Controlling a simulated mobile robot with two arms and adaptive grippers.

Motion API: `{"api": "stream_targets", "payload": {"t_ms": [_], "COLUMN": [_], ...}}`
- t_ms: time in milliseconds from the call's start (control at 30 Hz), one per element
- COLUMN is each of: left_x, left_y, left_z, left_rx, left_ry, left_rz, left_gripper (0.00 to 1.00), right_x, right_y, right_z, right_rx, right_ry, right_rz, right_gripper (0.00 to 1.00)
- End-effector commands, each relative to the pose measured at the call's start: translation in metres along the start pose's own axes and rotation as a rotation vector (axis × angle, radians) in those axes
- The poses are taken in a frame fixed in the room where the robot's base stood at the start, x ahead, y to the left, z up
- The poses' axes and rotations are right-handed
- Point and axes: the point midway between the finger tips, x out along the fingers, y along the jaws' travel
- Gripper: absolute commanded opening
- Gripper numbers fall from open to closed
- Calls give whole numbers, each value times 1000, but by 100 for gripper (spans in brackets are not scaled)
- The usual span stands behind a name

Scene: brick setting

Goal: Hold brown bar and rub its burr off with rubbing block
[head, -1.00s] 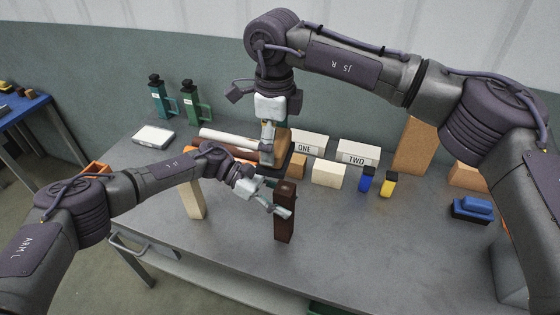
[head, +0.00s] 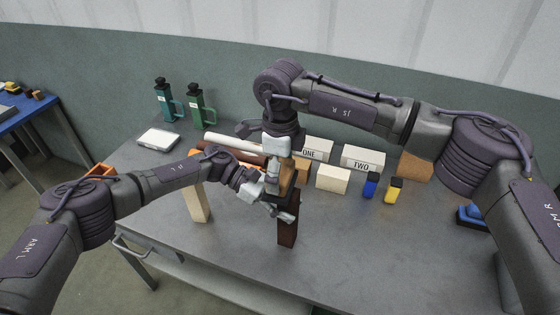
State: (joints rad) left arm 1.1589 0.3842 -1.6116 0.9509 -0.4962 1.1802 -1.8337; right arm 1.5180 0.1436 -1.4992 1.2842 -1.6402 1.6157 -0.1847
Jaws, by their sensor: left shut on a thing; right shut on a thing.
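The brown bar (head: 288,232) stands upright above the front middle of the grey table in the head view. My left gripper (head: 284,211) is shut on it from the left, below its top. My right gripper (head: 273,182) is above and is shut on the tan rubbing block (head: 288,177). The block is at the top of the bar; I cannot tell whether they touch. The block and gripper fingers cover the bar's top end, so the burr does not show.
White boxes marked ONE (head: 317,150) and TWO (head: 363,158) stand behind. A plain cream block (head: 333,178), a blue bottle (head: 371,185) and a yellow bottle (head: 393,190) are to the right. The front right of the table (head: 400,245) is clear.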

Motion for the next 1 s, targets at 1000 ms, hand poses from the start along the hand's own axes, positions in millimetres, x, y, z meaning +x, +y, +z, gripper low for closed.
{"api": "stream_targets", "payload": {"t_ms": [1000], "left_x": [0], "left_y": [0], "left_z": [1], "left_rx": [1], "left_ry": [-2], "left_rz": [-1], "left_gripper": [0], "right_x": [9], "right_y": [0], "right_z": [1], "right_rx": [0], "right_ry": [0], "right_rz": [1], "right_gripper": [43]}}
